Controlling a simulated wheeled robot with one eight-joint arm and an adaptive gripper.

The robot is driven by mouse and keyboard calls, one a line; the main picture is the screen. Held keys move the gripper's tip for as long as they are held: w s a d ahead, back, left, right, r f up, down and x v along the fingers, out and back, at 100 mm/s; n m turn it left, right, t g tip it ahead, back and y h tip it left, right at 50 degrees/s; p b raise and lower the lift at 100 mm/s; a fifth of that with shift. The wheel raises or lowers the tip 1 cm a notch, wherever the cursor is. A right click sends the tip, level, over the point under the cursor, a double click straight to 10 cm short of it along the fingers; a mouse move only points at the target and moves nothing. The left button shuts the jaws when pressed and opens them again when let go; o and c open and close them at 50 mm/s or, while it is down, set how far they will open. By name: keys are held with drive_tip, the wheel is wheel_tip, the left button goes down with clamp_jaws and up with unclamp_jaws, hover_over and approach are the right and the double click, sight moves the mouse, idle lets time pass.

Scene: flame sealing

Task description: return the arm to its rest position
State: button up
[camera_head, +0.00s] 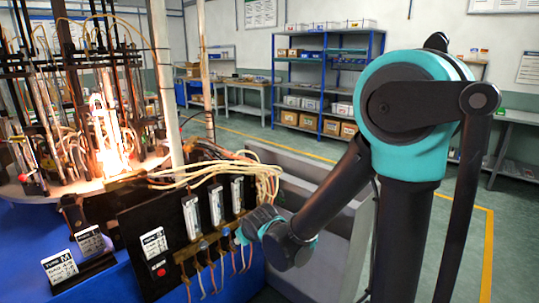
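My arm stands at the right of the head view, its teal shoulder joint high and its dark forearm reaching down to the left. The dark wrist joint with teal bands is in front of the right end of a black panel (170,236). My gripper's fingers cannot be made out; they are hidden behind the wrist or merge with the panel. I cannot tell whether it is open, shut or holding anything, or whether it touches the panel.
A flame-sealing machine (105,130) with bright flames stands at the left. Labelled cards (60,266) stand on the blue table (100,290). A grey bin (335,240) is close beside my forearm. Blue shelves (325,85) stand at the back, with open floor in front.

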drive_tip(key=s+d+m+g+h, duration=0.1)
drive_tip(key=s+d+m, duration=0.1)
drive_tip(key=d, duration=0.7)
drive_tip(key=s+d+m+h, duration=0.1)
drive_tip(key=d+m+h, duration=0.15)
drive_tip(key=d, duration=0.75)
drive_tip(key=s+d+f+m+g, duration=0.2)
drive_tip(key=s+d+m, duration=0.2)
drive_tip(key=s+d, duration=0.6)
drive_tip(key=shift+d+f, duration=0.25)
drive_tip(key=shift+d, duration=0.15)
